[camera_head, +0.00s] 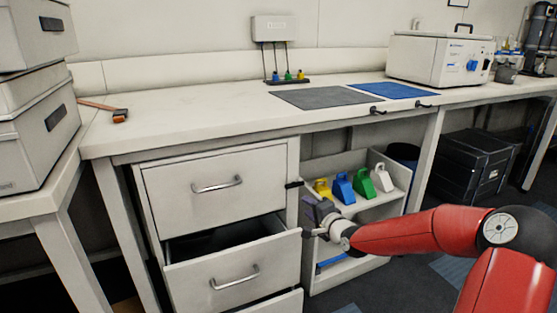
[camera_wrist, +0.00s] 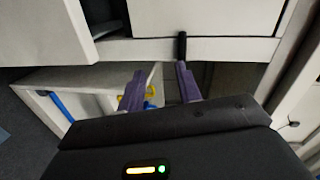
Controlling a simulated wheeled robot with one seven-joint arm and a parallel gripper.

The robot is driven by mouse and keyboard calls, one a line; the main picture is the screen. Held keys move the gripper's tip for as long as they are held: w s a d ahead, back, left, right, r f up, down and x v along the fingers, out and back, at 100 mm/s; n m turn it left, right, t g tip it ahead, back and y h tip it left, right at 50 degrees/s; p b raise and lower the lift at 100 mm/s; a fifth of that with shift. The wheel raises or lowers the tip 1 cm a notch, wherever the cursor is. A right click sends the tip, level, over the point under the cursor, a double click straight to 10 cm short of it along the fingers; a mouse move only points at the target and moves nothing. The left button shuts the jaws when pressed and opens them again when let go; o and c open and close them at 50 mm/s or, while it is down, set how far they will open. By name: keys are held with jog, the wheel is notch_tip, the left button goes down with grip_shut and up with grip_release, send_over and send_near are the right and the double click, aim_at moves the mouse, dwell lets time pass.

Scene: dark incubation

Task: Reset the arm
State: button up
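My red arm (camera_head: 420,235) reaches in from the lower right in the head view. My gripper (camera_head: 308,222) is in front of the cabinet, at the post between the drawers and the open shelf. In the wrist view its two purple fingers (camera_wrist: 161,86) stand apart with nothing seen between them. A black latch or handle (camera_wrist: 182,46) shows just beyond the fingertips. I cannot tell whether the gripper touches the cabinet.
The middle drawer (camera_head: 235,276) is pulled open; the upper drawer (camera_head: 213,188) is shut. Yellow, blue, green and white containers (camera_head: 343,188) stand on the shelf. The bench top (camera_head: 210,108) holds two mats and a white machine (camera_head: 440,60). Grey boxes (camera_head: 35,140) stand at left.

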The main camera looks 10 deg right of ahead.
jog(key=s+a+r+n+g+h, duration=0.1)
jog(key=s+r+n+g, duration=0.1)
jog(key=s, duration=1.1)
jog(key=s+r+n+g+h, duration=0.2)
jog(key=s+n, duration=0.4)
jog(key=s, duration=0.8)
jog(key=s+a+r+n+g+h, duration=0.1)
jog(key=s+r+n+g+h, duration=0.1)
jog(key=s, duration=1.2)
jog(key=r+n+g, duration=0.1)
jog(key=n+g, duration=0.1)
jog(key=g, duration=0.1)
jog(key=shift+a+r, duration=0.3)
jog(key=shift+r, duration=0.1)
